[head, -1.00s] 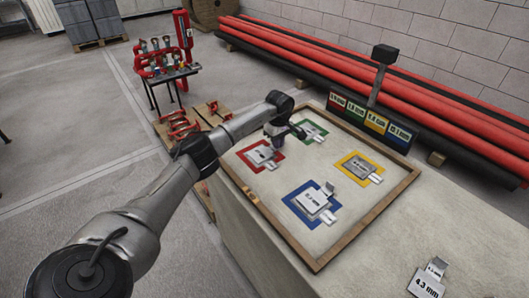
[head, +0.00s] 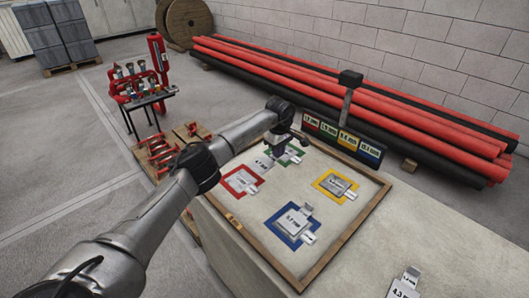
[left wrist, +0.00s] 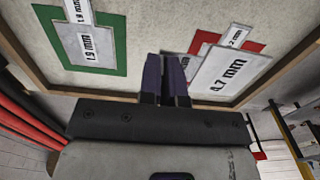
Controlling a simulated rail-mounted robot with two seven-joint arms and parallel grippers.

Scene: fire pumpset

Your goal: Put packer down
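My left gripper (head: 287,150) is over the board near the green square (head: 291,155). Its two dark fingers (left wrist: 163,58) lie close together in the left wrist view, and I see no plate between their tips. A grey packer marked 4.7 mm (left wrist: 222,74) is beside the fingers and overlaps the red square in that view; it also shows in the head view (head: 263,163) between the red and green squares. I cannot tell whether it touches the fingers. A 1.9 mm packer (left wrist: 90,42) lies on the green square. My right gripper is not in view.
The wood-framed board (head: 345,235) also holds packers on the red (head: 229,186), yellow (head: 318,183) and blue (head: 273,223) squares. A coloured label stand (head: 344,138) is behind it. A 4.3 mm packer (head: 405,288) lies on the table at lower right.

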